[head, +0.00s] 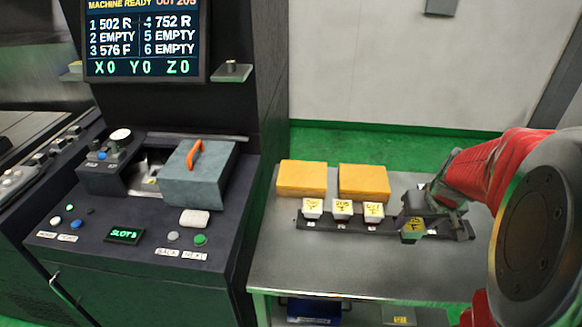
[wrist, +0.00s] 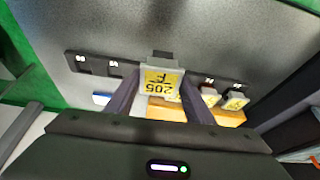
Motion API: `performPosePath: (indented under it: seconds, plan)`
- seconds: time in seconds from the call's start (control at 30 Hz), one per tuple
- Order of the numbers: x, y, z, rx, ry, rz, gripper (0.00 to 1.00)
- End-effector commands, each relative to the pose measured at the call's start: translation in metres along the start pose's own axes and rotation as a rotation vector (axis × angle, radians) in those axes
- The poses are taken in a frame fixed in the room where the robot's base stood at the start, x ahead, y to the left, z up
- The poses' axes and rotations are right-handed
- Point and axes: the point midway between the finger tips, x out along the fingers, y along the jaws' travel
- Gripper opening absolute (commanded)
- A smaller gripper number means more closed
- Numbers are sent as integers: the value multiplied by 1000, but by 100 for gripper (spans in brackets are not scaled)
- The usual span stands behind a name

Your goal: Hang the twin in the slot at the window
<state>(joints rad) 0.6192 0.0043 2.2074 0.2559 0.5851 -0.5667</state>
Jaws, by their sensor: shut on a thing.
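My gripper (wrist: 160,88) is shut on a small grey block with a yellow label reading 205 F (wrist: 161,80). The head view shows this block (head: 412,232) at the right part of the black rack (head: 390,225); I cannot tell whether it is seated or just clear of it. Three white blocks with yellow labels, a left one (head: 312,207), a middle one (head: 342,208) and a right one (head: 373,211), sit in the rack; their labels are hard to read. The machine window (head: 146,172) is partly covered by a grey box-like cover (head: 205,178) with an orange handle.
The screen (head: 145,40) reads OUT 205 and lists slots 2, 5 and 6 as empty. A small display (head: 124,236) reads SLOT 3. Two orange-yellow blocks (head: 302,178) (head: 363,182) lie behind the rack on the metal table (head: 330,270). The table front is clear.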

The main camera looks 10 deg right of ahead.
Motion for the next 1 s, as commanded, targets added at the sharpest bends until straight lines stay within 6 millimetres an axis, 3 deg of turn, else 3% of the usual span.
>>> performPosePath:
  seconds: [0.2, 0.5, 0.8, 1.0]
  plan:
    - [12, -58, -33, -61, -4, -24, 12]
    - [25, -145, -65, -134, -5, -52, 12]
    - [32, -239, -82, -202, 3, -80, 12]
    - [32, -274, -85, -224, 8, -90, 12]
